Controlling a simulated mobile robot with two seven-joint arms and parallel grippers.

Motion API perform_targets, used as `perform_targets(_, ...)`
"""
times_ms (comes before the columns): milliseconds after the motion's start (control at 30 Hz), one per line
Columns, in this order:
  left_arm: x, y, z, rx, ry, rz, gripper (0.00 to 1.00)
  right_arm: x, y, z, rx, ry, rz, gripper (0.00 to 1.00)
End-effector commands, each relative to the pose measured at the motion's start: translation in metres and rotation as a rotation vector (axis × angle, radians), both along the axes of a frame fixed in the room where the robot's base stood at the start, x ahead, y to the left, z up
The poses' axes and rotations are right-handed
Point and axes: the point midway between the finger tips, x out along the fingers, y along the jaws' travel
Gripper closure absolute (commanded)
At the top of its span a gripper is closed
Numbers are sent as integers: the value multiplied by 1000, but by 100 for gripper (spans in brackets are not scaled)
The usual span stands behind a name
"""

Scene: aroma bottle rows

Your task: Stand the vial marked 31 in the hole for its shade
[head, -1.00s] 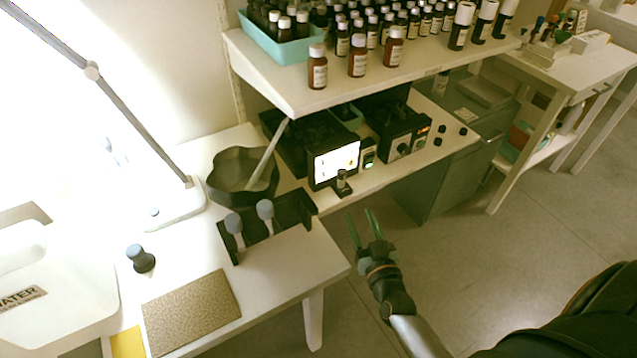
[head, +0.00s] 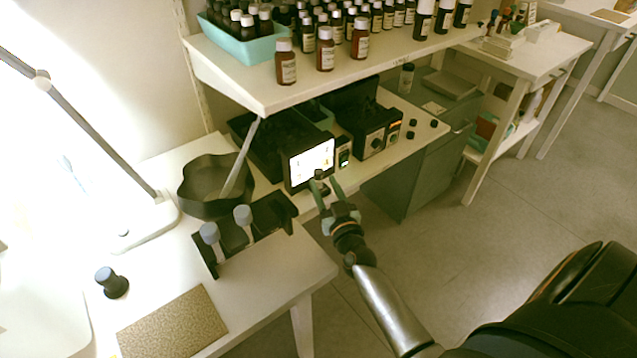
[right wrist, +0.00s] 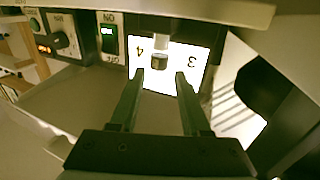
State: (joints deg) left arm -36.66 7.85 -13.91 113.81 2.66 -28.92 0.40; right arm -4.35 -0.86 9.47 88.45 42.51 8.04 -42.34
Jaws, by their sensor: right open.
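A small dark vial (head: 318,177) stands upright in front of the lit white panel (head: 312,163). In the right wrist view this vial (right wrist: 160,61) has a clear upper part and a dark lower part. It appears between and just beyond the tips of my right gripper (right wrist: 160,77), which is open and empty. The panel (right wrist: 192,82) behind it shows the digits 4 and 3, upside down. In the head view my right gripper (head: 327,188) is at the bench edge by the vial. No mark 31 is readable. My left gripper is out of view.
A black rack (head: 262,226) holds two grey-topped pieces. A black bowl (head: 205,190) sits behind the rack. A shelf (head: 260,98) with many brown bottles overhangs the panel.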

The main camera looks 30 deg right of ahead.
Motion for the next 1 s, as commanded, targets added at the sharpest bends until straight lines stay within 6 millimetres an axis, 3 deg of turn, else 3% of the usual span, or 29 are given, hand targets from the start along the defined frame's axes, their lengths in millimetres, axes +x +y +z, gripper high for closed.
perform_targets(67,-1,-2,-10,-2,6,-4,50,13,-5,-2,1,-4,-1,53)
perform_targets(200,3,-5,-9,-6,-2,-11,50,29,-9,-1,0,-2,-1,53)
perform_targets(533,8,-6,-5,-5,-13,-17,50,36,-12,0,0,0,-1,53)
perform_targets(933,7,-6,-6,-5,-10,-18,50,35,-11,0,0,-1,0,97)
perform_targets(1000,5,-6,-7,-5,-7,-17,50,35,-11,0,0,-1,0,100)
